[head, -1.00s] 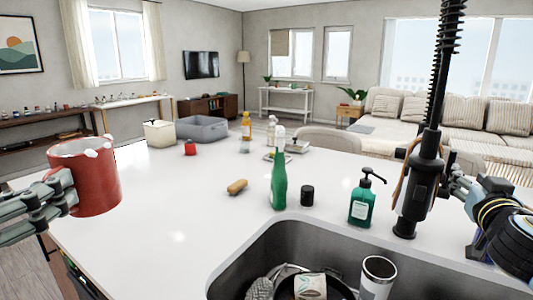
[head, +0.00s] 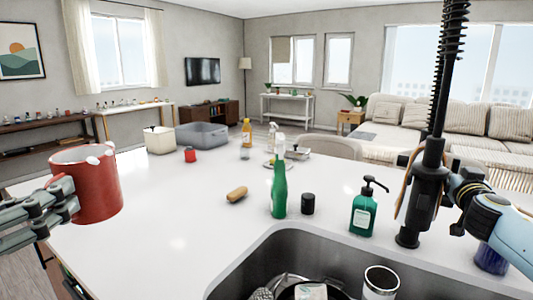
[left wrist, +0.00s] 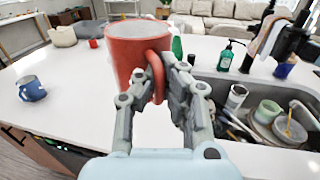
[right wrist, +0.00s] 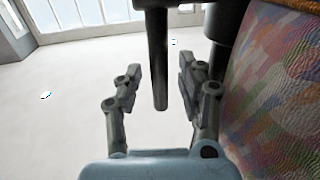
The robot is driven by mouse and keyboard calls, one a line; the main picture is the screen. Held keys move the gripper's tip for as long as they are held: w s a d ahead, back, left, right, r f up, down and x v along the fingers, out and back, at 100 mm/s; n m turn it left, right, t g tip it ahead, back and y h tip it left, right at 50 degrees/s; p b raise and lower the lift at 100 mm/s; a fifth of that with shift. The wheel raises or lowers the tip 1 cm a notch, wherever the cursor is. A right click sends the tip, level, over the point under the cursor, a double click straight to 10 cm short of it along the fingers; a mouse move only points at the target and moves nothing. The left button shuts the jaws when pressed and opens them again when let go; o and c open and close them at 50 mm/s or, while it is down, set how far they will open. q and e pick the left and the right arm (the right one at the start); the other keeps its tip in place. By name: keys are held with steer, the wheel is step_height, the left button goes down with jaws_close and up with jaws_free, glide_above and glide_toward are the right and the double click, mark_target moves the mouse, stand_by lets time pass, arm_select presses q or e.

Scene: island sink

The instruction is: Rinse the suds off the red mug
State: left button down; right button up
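The red mug (head: 98,190) is held upright above the counter's left side, with white suds on its rim. It fills the upper middle of the left wrist view (left wrist: 130,50). My left gripper (left wrist: 163,88) is shut on the mug's handle. The black tap (head: 422,185) with a spring neck stands behind the sink (head: 300,240). My right gripper (right wrist: 158,90) is open, with a dark rod (right wrist: 158,60) between its fingers. The rod seems part of the tap; contact cannot be told. In the head view the right fingers are mostly hidden behind the tap.
The sink holds dishes and a metal cup (head: 381,280). A green soap dispenser (head: 363,210), green bottle (head: 279,190), black jar (head: 308,204) and sponge (head: 237,194) stand behind it. A blue mug (left wrist: 32,88) is on the counter. Patterned cloth (right wrist: 280,90) hangs close by my right gripper.

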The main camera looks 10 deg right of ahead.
steer(key=shift+w+d, duration=0.1)
steer(key=shift+w, duration=0.05)
jaws_close()
